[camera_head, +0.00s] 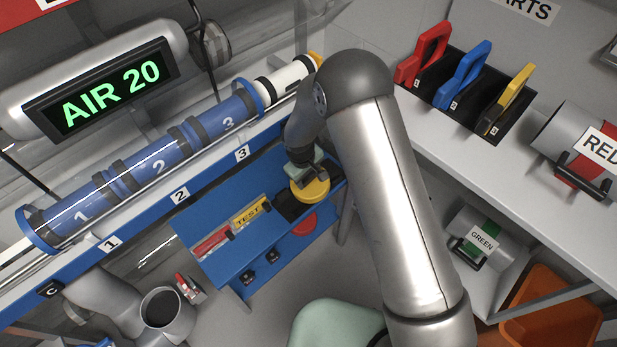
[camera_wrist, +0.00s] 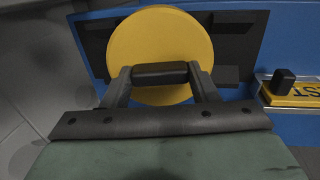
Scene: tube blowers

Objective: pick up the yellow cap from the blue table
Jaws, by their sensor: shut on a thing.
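The yellow cap (camera_head: 311,191) is a round disc at the right end of the blue table (camera_head: 221,263), over a black holder (camera_head: 288,207). In the wrist view the yellow cap (camera_wrist: 160,44) stands in front of the black holder (camera_wrist: 236,40). My gripper (camera_head: 314,176) is at the cap, with its two fingers shut on the cap's black handle bar (camera_wrist: 160,73). My gripper (camera_wrist: 160,88) hides part of the cap's lower edge. I cannot tell whether the cap touches the holder.
A yellow TEST piece (camera_head: 251,211) and a red piece (camera_head: 212,243) lie left of the cap on the blue table. A red round part (camera_head: 305,225) is on the table's front below the cap. The tube rack (camera_head: 160,165) runs behind the table.

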